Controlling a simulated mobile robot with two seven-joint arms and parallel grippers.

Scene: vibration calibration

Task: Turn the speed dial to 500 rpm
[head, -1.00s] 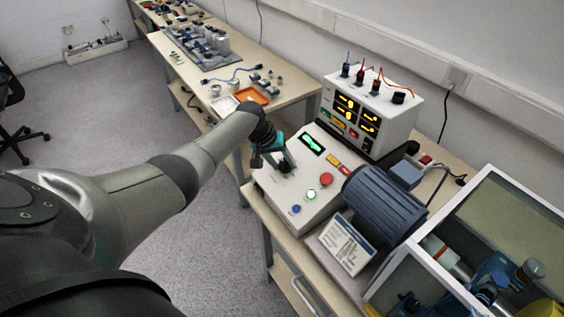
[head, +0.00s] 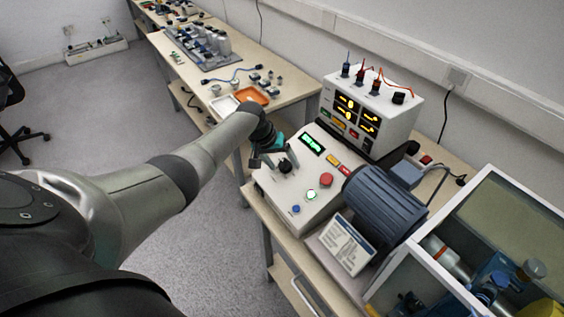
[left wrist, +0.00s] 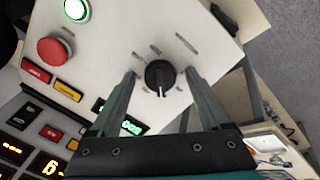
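The speed dial is a black round knob (head: 286,166) on the sloped white panel of the control box (head: 268,180). In the left wrist view the dial (left wrist: 160,75) shows a pale pointer line towards the bottom of the picture, with small printed marks around it. My left gripper (head: 274,155) is open above the dial. In the left wrist view its fingers (left wrist: 160,79) stand on either side of the knob, with a gap on both sides. The green display (head: 312,144) is lit, partly hidden by a finger in the wrist view; its digits are too small to read surely. My right gripper is not in view.
A red button (head: 326,180), a lit green button (head: 311,195) and a blue button (head: 296,209) sit on the same panel. A blue-grey motor (head: 384,207) stands to the right, and a white instrument box (head: 394,127) with leads behind.

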